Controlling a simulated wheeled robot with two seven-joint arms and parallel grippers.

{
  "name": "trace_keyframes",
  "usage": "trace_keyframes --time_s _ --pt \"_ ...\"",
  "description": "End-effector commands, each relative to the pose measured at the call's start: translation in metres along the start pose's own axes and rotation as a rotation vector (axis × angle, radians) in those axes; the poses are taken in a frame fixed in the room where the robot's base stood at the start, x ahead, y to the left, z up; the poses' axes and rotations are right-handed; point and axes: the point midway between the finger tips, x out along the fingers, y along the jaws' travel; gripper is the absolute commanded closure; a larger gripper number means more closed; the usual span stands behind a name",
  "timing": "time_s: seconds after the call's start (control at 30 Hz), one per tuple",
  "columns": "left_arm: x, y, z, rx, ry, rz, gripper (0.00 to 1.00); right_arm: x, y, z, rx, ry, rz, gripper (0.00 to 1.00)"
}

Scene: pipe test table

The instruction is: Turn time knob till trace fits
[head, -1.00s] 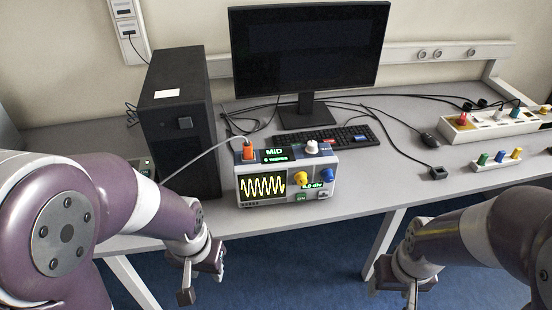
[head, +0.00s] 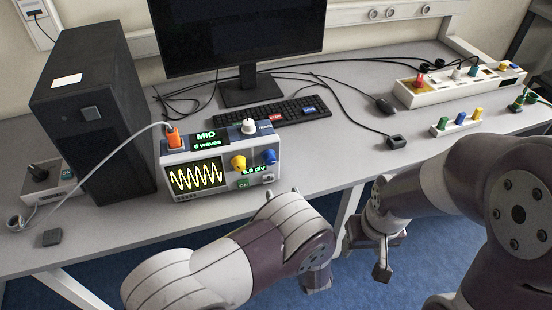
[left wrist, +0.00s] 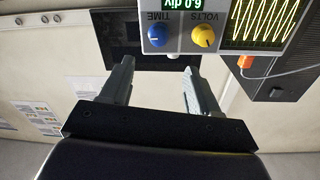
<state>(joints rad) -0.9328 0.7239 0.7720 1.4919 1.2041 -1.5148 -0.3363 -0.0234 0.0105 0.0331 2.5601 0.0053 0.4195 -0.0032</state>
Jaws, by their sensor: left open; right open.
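The tester (head: 180,156) stands on the table with a wavy yellow trace on its screen (head: 196,178). The blue TIME knob (head: 269,157) is right of the yellow VOLTS knob (head: 238,163). Both appear upside down in the left wrist view, TIME (left wrist: 156,35) and VOLTS (left wrist: 203,38). My left gripper (left wrist: 158,68) is open and empty, roughly lined up with the TIME knob and apart from it. In the head view my own arm mostly hides it. My right gripper (head: 365,256) is open near the table's front edge.
A black computer tower (head: 95,120) stands left of the tester. A monitor (head: 240,35), keyboard (head: 265,112) and mouse (head: 386,104) are behind it. A power strip (head: 430,92) and a small block with coloured knobs (head: 458,124) lie to the right. A white button is on the tester's top.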

Motion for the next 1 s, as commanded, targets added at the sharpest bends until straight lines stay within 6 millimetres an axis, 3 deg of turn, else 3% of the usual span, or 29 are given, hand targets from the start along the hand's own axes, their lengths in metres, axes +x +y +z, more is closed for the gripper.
trace_keyframes --time_s 0.4,0.5,0.63,0.9,1.0 --pt "0.095 -0.001 -0.002 0.002 0.002 -0.003 0.39 -0.007 0.000 -0.001 0.000 0.000 0.000 0.39" --pt "0.111 0.000 -0.002 0.003 0.001 0.000 0.39 -0.008 0.000 -0.001 0.000 0.000 0.000 0.39" --pt "0.122 0.000 -0.001 0.003 0.001 0.002 0.39 -0.008 0.000 -0.001 0.000 0.000 0.000 0.39" --pt "0.124 0.001 -0.001 0.003 0.001 0.003 0.39 -0.008 0.000 -0.001 0.000 0.000 0.000 0.39" --pt "0.124 0.001 -0.001 0.003 0.001 0.003 0.72 -0.008 0.000 -0.001 0.000 0.000 0.000 0.39"
